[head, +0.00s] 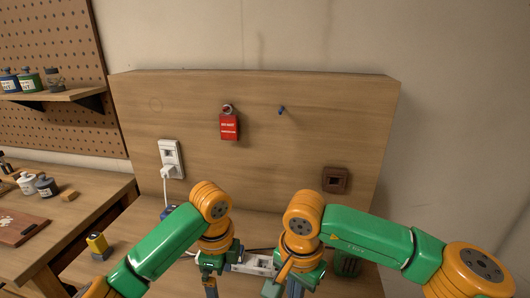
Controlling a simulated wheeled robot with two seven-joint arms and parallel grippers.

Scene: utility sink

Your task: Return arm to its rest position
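My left arm comes in from the lower left, and its gripper (211,284) points down near the bottom edge of the head view. My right arm comes in from the lower right, and its gripper (285,289) also points down, a short way to the right of the left one. Both grippers are cut off by the bottom edge. I cannot tell whether either is open or shut, or whether anything is between the fingers. A white power strip-like object (254,264) lies on the bench between them, partly hidden.
An upright wooden panel (260,170) stands behind my arms. It carries a red tag (229,126), a blue peg (281,110), a white outlet (171,158) with a plugged cord and a brown socket (335,180). A yellow-black block (97,246) stands at left.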

